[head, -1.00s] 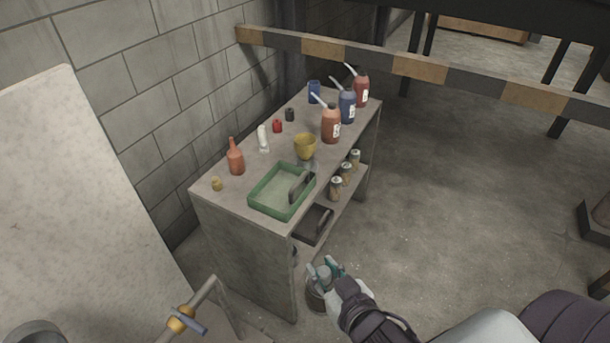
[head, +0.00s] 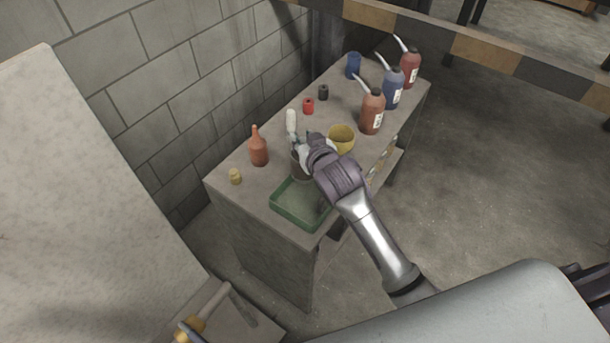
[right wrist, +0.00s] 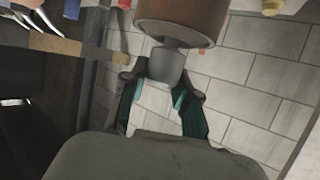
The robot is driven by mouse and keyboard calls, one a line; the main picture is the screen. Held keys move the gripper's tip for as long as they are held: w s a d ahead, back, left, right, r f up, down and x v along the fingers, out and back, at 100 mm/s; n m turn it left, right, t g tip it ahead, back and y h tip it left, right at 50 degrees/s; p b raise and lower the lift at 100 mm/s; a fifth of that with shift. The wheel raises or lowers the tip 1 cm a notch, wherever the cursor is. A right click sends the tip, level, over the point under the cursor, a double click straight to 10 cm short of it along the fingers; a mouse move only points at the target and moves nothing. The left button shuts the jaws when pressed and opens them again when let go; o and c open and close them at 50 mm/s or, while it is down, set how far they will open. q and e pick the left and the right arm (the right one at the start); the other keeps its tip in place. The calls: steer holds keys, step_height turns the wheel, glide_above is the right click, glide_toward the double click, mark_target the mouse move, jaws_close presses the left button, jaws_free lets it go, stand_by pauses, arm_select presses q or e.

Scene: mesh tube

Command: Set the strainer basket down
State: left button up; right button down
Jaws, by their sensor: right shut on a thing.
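The strainer basket is a brownish cylinder (right wrist: 180,22) with a grey knob-like end in the right wrist view. My right gripper (right wrist: 165,84) is shut on that grey end. In the head view, my right gripper (head: 304,146) is over the workbench, and the basket's dark side (head: 299,168) shows just below it, by the back edge of the green tray (head: 284,212). I cannot tell whether the basket touches the bench top. My forearm hides part of the tray.
A white bottle (head: 291,122) is behind, a yellow cup (head: 342,139) to the right. Several spouted bottles (head: 372,112) stand farther right.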

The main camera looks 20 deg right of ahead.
mark_target(298, 174)
steer(key=shift+s+f, duration=0.25)
steer(key=shift+f, duration=0.4)
steer(key=shift+s+f, duration=0.25)
steer(key=shift+f, duration=0.7)
step_height(298, 174, down, 4)
steer(key=shift+w+r, duration=0.15)
steer(key=shift+r, duration=0.05)
arm_select(q)
steer(key=shift+s+d, duration=0.2)
steer(key=shift+d, duration=0.15)
arm_select(e)
steer(key=shift+f, duration=0.25)
steer(key=shift+f, duration=0.15)
steer(key=c, duration=0.9)
jaws_free()
steer(key=shift+o, duration=0.2)
